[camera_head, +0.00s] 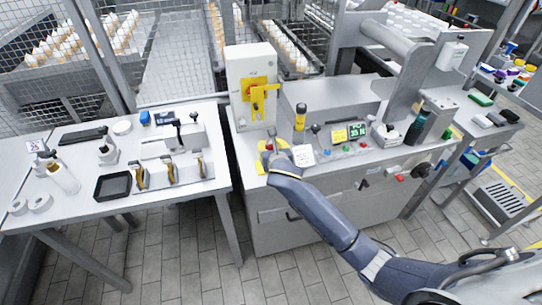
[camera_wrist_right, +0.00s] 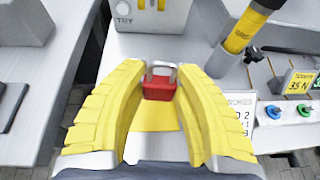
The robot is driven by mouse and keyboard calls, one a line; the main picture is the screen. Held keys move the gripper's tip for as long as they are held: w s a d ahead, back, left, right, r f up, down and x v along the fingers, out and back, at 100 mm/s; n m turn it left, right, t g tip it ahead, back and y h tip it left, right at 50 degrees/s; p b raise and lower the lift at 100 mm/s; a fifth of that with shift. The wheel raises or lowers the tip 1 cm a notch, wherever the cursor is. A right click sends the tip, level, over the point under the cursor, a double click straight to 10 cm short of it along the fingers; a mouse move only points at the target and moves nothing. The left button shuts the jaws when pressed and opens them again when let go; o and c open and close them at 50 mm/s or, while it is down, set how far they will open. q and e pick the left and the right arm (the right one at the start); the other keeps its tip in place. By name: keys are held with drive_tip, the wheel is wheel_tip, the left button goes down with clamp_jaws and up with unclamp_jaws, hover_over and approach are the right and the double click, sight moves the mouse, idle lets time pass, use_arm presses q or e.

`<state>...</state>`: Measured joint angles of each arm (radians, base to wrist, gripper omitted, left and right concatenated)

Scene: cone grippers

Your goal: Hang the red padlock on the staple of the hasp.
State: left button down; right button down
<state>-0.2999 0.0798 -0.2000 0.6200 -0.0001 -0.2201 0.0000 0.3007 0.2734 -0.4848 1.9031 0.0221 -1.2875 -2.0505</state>
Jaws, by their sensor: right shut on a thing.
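The red padlock (camera_wrist_right: 158,88), with a grey shackle on top, sits upright between the yellow fingertips of my right gripper (camera_wrist_right: 162,80). The gripper is shut on it. In the head view my right gripper (camera_head: 271,147) is low over the counter in front of the grey switch box, and the padlock is mostly hidden there. The box (camera_head: 236,67) carries a yellow plate with a yellow handle (camera_head: 257,98), which appears to be the hasp. The staple is too small to make out. My left gripper is not in view.
A yellow patch (camera_wrist_right: 153,118) lies on the counter below the padlock. A yellow-and-black cylinder (camera_head: 300,117) stands right of the box. A white card (camera_head: 304,156) and coloured buttons lie to the right. The left table (camera_head: 85,200) holds a black tray (camera_head: 113,186) and several tools.

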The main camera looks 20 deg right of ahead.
wheel_tip(320, 180, up, 13)
drive_tip(key=shift+r, duration=0.2)
idle(0.6)
